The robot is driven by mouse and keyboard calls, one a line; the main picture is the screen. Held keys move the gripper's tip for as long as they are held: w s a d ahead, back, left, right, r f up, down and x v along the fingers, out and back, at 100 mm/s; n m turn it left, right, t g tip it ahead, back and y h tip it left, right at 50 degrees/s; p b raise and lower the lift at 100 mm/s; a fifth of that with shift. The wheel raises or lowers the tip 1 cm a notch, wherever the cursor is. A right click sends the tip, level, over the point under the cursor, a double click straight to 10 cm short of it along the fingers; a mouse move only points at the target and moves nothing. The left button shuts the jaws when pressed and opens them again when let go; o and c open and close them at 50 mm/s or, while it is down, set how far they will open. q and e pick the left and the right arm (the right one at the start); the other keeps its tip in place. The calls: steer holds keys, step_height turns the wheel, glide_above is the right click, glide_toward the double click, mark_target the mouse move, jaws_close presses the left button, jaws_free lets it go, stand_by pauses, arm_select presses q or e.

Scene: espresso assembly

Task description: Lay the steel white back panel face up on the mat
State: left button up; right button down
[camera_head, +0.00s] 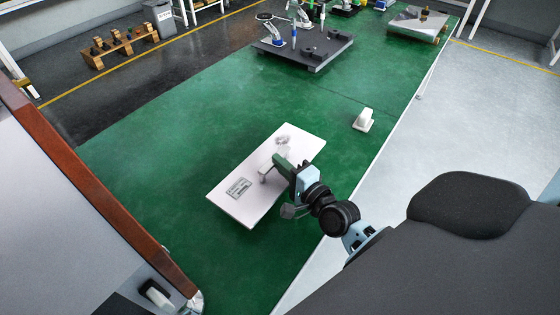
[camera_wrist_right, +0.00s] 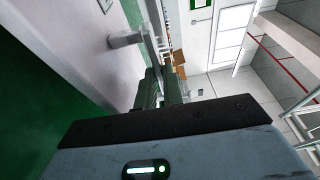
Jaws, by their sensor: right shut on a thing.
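The white back panel (camera_head: 262,185) is over the green mat (camera_head: 185,130), its broad face with a printed label (camera_head: 238,187) turned up toward the head camera. A small grey fitting (camera_head: 266,171) sticks out from that face. I cannot tell whether the panel touches the mat all over. My left gripper is not in view.
A small white part (camera_head: 363,120) stands on the mat right of the panel. A dark base plate (camera_head: 300,55) with parts on it is at the back. A large grey body with a wooden edge (camera_head: 95,185) fills the left. The mat's middle is clear.

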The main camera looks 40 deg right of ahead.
steer(key=shift+f+b, duration=0.95)
steer(key=shift+f, duration=0.65)
